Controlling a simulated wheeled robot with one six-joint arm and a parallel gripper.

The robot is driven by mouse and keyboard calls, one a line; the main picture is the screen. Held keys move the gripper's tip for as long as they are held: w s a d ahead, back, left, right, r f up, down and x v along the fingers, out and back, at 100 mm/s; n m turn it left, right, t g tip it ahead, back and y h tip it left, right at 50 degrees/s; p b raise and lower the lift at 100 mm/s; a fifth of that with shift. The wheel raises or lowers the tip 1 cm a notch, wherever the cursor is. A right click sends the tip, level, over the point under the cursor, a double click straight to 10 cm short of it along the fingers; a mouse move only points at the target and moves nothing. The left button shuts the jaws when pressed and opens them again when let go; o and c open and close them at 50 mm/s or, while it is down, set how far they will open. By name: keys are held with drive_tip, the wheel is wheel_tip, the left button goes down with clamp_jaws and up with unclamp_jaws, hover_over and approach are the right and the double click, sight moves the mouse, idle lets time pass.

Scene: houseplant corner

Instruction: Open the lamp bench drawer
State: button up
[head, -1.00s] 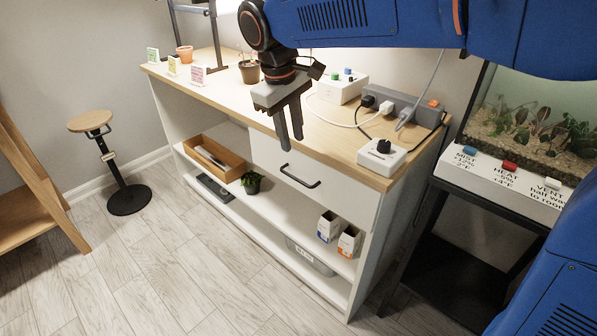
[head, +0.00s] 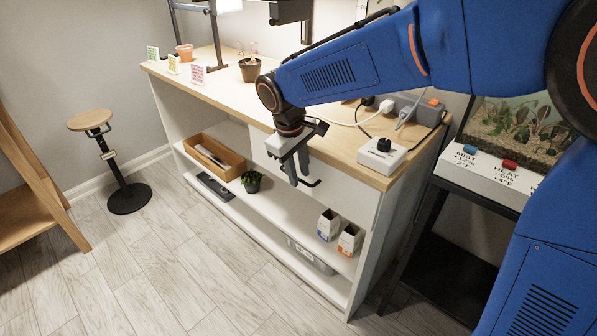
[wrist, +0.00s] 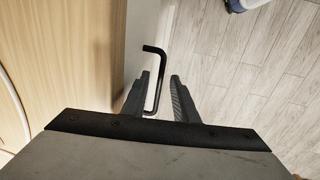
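The lamp bench drawer (head: 345,192) is a white front under the wooden bench top, and it looks shut. Its black bar handle (head: 314,184) is partly hidden behind my gripper (head: 298,174) in the head view. In the wrist view, the handle (wrist: 157,78) runs between the two fingers of my gripper (wrist: 160,95), closer to the left finger. The fingers are apart, with a gap to the right of the bar. I cannot tell whether the left finger touches the handle.
The bench top (head: 225,88) holds a potted plant (head: 250,69), small cards and a white box with a black knob (head: 382,154). A wooden tray (head: 214,156) and two small cartons (head: 338,232) stand on the shelf below. A terrarium (head: 515,125) stands right. The floor in front is clear.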

clamp_jaws()
idle(1.4)
